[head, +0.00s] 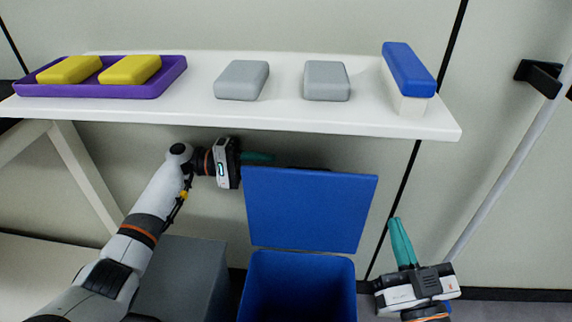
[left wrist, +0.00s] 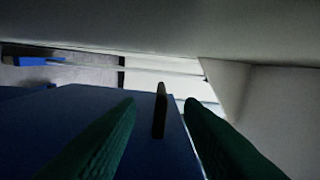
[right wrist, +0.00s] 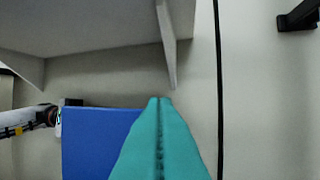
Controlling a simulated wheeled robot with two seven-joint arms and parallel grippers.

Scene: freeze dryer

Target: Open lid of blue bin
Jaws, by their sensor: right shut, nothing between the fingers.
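The blue bin (head: 298,285) stands below the white shelf in the head view. Its blue lid (head: 310,208) is raised nearly upright at the bin's back edge, and the bin's inside shows. My left gripper (head: 275,158) is behind the lid's upper left edge, its fingertips partly hidden. In the left wrist view its green fingers (left wrist: 160,125) are apart, on either side of a thin dark piece (left wrist: 160,112) by the blue lid (left wrist: 60,125), with gaps visible. My right gripper (head: 396,222) is shut and empty, right of the bin; its fingers (right wrist: 158,135) are pressed together in the right wrist view.
The white shelf (head: 190,108) overhangs the lid. It holds a purple tray (head: 120,91) with yellow blocks (head: 130,69), two grey blocks (head: 242,80), and a white box with a blue top (head: 408,68). A grey bin (head: 185,275) stands left of the blue bin.

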